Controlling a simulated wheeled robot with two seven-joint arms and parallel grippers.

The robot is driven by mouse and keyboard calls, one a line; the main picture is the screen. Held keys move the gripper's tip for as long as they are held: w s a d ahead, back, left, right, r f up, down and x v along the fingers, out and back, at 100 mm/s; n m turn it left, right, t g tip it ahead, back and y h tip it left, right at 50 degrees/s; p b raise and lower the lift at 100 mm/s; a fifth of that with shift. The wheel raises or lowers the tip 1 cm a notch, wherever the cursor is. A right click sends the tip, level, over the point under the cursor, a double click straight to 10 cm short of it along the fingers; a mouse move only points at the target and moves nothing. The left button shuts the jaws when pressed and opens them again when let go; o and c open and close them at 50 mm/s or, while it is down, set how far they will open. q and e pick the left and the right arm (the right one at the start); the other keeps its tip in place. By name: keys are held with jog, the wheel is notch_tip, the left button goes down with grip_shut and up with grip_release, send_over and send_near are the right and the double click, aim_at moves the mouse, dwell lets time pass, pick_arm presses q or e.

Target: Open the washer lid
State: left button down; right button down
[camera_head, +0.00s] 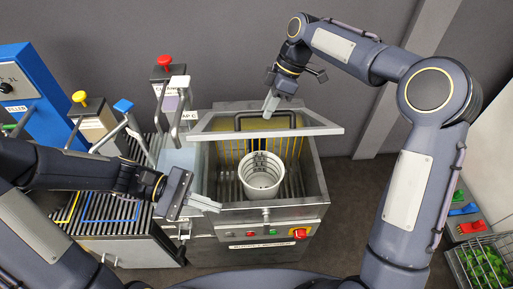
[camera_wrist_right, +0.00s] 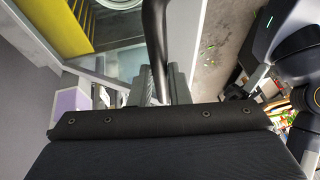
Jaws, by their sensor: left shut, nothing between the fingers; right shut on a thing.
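The washer (camera_head: 270,214) is a steel box with a front panel of buttons and a red-and-yellow knob. Its framed lid (camera_head: 300,131) is raised and tilted at the back, leaving the front of the tub uncovered. My left gripper (camera_head: 212,204) is shut and empty beside the washer's left front corner.
Left of the washer are a slatted metal rack (camera_head: 115,207), a blue machine (camera_head: 45,92) and stands with red, yellow and blue tops. Open floor lies right of the washer.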

jog(key=shift+w+d+f, duration=0.2)
jog(key=shift+f, duration=0.05)
pick_arm(q)
jog(key=w+d+f+n+t+h, duration=0.2)
jog(key=w+f+n+t+h, duration=0.25)
jog(key=n+t, duration=0.55)
jog(key=w+d+f+n+t+h, duration=0.3)
jog(key=w+f+n+t, duration=0.3)
jog(key=n, duration=0.6)
jog(key=w+d+r+t, duration=0.1)
jog(key=w+d+r, duration=0.4)
jog(key=r, duration=0.4)
jog(key=shift+d+r, duration=0.15)
jog(key=shift+d, duration=0.75)
jog(key=shift+w, duration=0.1)
